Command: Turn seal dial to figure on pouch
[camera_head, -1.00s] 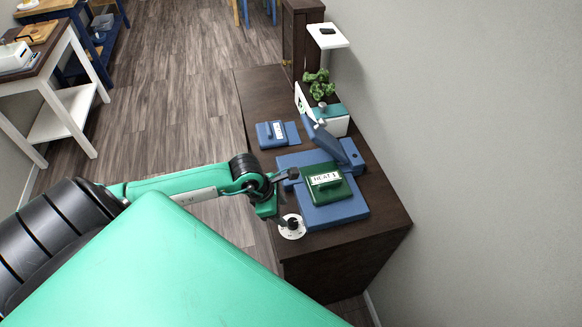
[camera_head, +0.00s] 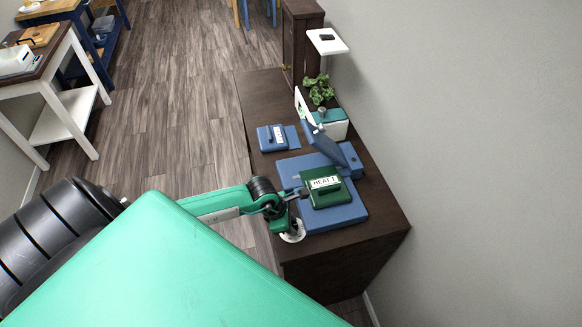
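The seal dial (camera_head: 294,237) has a round white plate and sits at the near left corner of the blue sealer (camera_head: 343,216). My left gripper (camera_head: 294,207) is over the dial and hides its knob and most of its markings. I cannot tell whether it touches the knob or how its fingers stand. A green pouch (camera_head: 324,199) lies on the sealer's base, close to the right of my gripper. Its white label seems to read "HEAT 1" or "MEAT 1"; the figure looks like 1. The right gripper is out of view.
The sealer's blue lid arm (camera_head: 327,146) is raised behind the pouch. A smaller blue block with a label (camera_head: 273,138), a white and teal box (camera_head: 333,121) and a green plant (camera_head: 319,90) stand farther back on the dark cabinet (camera_head: 258,96). A grey wall is at right.

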